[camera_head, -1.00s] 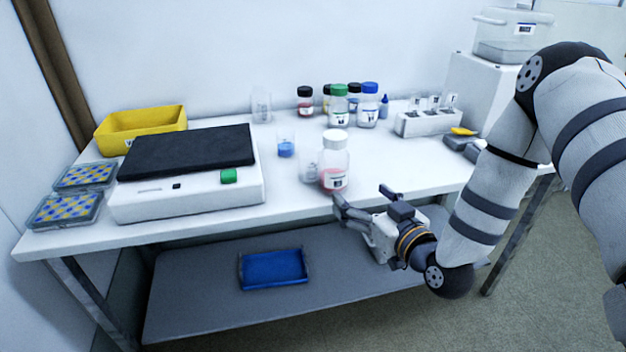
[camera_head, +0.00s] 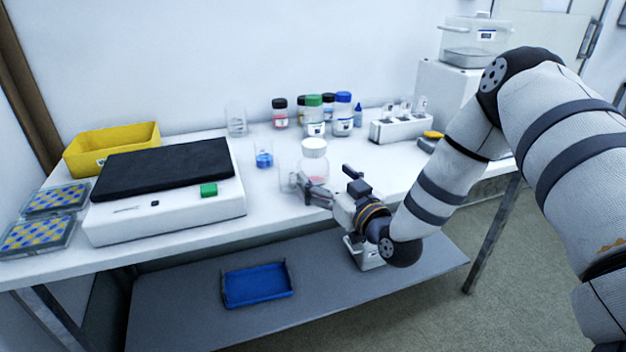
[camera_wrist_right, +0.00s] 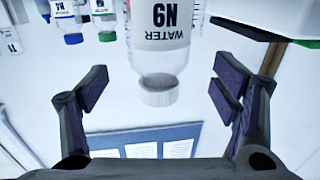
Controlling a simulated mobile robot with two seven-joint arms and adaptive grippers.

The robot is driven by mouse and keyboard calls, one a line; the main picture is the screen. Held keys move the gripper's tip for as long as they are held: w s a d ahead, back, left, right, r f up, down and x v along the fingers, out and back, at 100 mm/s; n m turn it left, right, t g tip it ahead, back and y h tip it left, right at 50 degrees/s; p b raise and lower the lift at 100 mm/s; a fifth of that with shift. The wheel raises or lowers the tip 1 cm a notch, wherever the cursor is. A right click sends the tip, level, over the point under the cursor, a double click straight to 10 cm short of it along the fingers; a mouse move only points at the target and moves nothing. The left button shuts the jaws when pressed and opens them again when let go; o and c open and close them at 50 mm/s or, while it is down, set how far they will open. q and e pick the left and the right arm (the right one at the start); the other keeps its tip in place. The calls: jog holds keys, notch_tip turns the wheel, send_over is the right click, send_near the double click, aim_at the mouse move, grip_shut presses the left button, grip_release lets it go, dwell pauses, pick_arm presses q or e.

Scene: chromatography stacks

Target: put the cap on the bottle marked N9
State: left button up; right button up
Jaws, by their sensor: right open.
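The bottle marked N9 (camera_wrist_right: 165,55) hangs upside down in the right wrist view, with WATER on its label. A white cap (camera_wrist_right: 158,92) shows at its mouth end; I cannot tell how firmly it sits. In the wrist view the bottle lies between the open fingers (camera_wrist_right: 160,85), with gaps on both sides. My left gripper is not in view.
A clear beaker (camera_head: 287,178) stands close left of the bottle, and a blue-filled beaker (camera_head: 264,158) behind it. Several capped bottles stand behind, including a green-capped one (camera_head: 314,118). A black-topped instrument (camera_head: 165,195) is left, a white rack (camera_head: 402,126) right. A blue tray (camera_head: 257,284) lies below.

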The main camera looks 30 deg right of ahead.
aim_at(314, 165)
jog(key=shift+w, duration=0.25)
jog(key=w, duration=0.4)
jog(key=shift+w+d+f+b, duration=0.1)
jog(key=shift+w+d+b, duration=0.15)
jog(key=shift+b, duration=0.1)
jog(key=shift+w, duration=0.35)
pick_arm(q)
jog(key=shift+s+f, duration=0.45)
